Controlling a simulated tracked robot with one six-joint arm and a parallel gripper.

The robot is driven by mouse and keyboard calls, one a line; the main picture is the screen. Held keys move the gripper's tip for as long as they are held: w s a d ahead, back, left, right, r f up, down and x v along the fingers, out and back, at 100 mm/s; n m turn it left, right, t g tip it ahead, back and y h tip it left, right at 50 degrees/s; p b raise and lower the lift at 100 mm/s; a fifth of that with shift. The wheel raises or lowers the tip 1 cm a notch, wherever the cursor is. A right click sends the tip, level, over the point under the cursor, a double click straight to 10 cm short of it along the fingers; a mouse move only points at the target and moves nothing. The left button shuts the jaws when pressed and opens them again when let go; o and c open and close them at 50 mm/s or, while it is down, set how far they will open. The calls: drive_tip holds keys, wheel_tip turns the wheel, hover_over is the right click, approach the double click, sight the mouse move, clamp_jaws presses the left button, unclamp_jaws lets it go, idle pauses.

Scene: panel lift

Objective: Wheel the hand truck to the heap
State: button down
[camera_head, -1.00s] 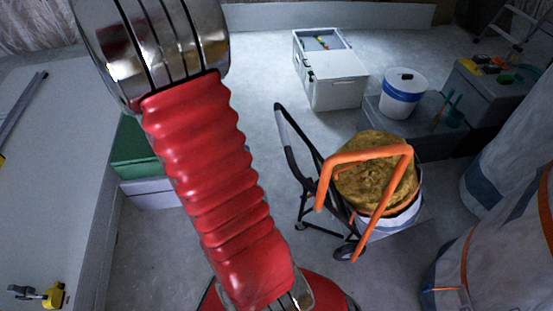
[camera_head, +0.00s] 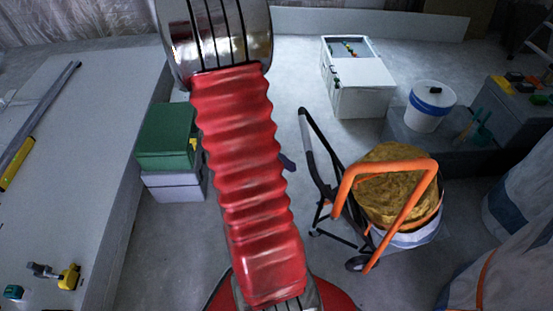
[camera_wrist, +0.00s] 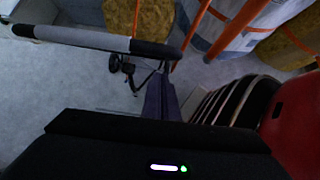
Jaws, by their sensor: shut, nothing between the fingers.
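The hand truck (camera_head: 320,165) stands right of my arm in the head view, with a dark frame, a grey grip and small wheels near the floor. An orange bent tube (camera_head: 392,166) rises beside it, around a tan, rough-topped load in a white container (camera_head: 405,238); I cannot tell whether tube and truck are joined. In the wrist view the grey-gripped handle (camera_wrist: 88,38) crosses the top left. My gripper (camera_wrist: 164,80) is shut and empty, its tips just below the handle's right end in the picture; the gap in depth is unclear. The heap is not clearly identifiable.
A white cabinet (camera_head: 362,95) and a white bucket with a blue band (camera_head: 430,107) stand behind. Green and grey boxes (camera_head: 166,138) and a long pale panel (camera_head: 85,150) are at left. Large white bags (camera_head: 500,265) crowd the right.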

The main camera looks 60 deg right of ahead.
drive_tip(key=shift+s+d, duration=0.5)
drive_tip(key=shift+s, duration=0.3)
drive_tip(key=shift+s+d, duration=0.5)
drive_tip(key=shift+s, duration=0.25)
